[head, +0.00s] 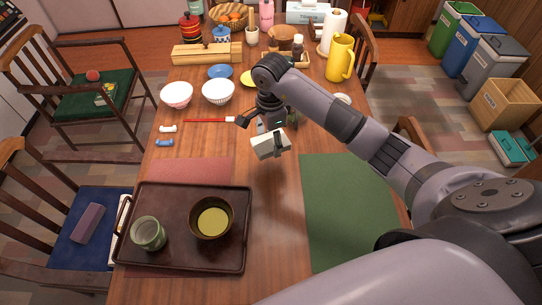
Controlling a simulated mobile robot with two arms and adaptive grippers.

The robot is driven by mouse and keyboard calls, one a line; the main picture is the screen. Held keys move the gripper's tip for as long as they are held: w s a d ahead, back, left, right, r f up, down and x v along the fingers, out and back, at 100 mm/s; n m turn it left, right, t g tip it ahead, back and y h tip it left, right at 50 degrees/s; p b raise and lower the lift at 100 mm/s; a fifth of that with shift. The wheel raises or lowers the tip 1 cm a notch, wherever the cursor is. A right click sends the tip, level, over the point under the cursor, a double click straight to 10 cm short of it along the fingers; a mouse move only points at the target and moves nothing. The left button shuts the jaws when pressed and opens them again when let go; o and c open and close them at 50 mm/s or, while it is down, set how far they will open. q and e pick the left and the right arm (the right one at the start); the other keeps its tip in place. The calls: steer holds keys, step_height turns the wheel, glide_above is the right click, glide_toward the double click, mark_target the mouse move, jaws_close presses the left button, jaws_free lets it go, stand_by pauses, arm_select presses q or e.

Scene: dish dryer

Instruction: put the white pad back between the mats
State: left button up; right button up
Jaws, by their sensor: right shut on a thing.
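The white pad (265,147) is a small pale block in the upper middle of the wooden table. My right gripper (272,136) comes down from above and is shut on it; a dark finger crosses its right side. Whether the pad touches the table cannot be told. The reddish mat (193,169) lies to the left, partly covered by a tray. The green mat (348,200) lies to the right, partly hidden by my right arm. Bare wood shows between the mats, just below the pad. My left gripper is not in view.
The dark tray (180,257) holds a green cup (148,233) and a brown bowl (212,218). A red stick (208,120) lies close left of my right gripper. Two white bowls (177,94) (218,91) and a yellow pitcher (340,58) stand farther back.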

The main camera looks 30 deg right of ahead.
mark_target(271, 141)
step_height(271, 141, down, 9)
steer(key=shift+r, duration=0.2)
stand_by(0.3)
steer(key=shift+f, duration=0.2)
steer(key=o, duration=1.1)
steer(key=shift+o, duration=0.2)
steer(key=shift+r, duration=0.1)
step_height(271, 141, up, 12)
steer(key=shift+r, duration=0.1)
